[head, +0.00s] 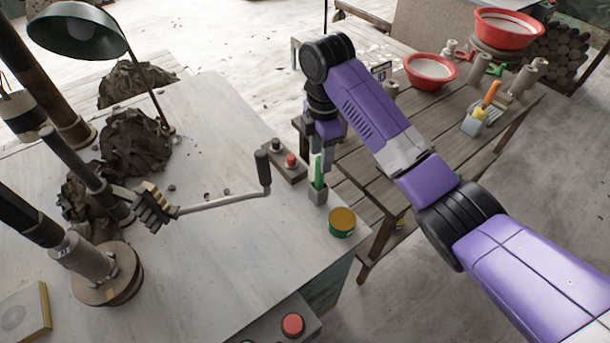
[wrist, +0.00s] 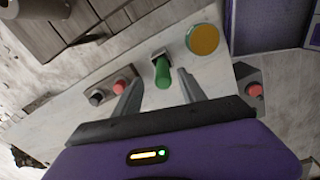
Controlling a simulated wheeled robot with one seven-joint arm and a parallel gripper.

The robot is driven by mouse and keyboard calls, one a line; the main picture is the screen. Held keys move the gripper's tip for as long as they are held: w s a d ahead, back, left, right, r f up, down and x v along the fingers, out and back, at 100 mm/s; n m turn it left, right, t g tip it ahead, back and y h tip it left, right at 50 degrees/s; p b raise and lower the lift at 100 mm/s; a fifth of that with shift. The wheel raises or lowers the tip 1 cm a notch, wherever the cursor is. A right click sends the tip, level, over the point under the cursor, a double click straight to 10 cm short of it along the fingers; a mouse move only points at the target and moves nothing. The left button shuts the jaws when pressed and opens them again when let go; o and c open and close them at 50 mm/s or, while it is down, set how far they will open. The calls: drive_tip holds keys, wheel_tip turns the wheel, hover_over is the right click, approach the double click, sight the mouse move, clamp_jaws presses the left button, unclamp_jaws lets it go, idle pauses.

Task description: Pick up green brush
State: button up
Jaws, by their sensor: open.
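The green brush (head: 318,172) stands upright in a small grey square holder (head: 318,194) near the right edge of the pale worktop. My gripper (head: 323,150) is above it, pointing down, with the brush's upper part at the fingertips. In the wrist view the green brush (wrist: 162,74) shows between the two open fingers of my gripper (wrist: 158,92), with space on both sides. I cannot tell whether a finger touches it.
A green tin with a yellow top (head: 342,222) stands close beside the holder. A button box (head: 286,160) and a crank handle (head: 262,172) are on the left. Clay lumps (head: 135,145) lie farther left. A wooden table (head: 372,185) with red bowls (head: 430,70) stands behind.

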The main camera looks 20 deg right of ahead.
sight(319, 176)
drive_tip(key=shift+a+f, duration=0.1)
drive_tip(key=shift+f, duration=0.1)
drive_tip(key=shift+s+f+p, duration=0.2)
drive_tip(key=shift+f+p, duration=0.7)
drive_tip(key=shift+f, duration=2.8)
drive_tip(key=shift+c, duration=0.2)
clamp_jaws()
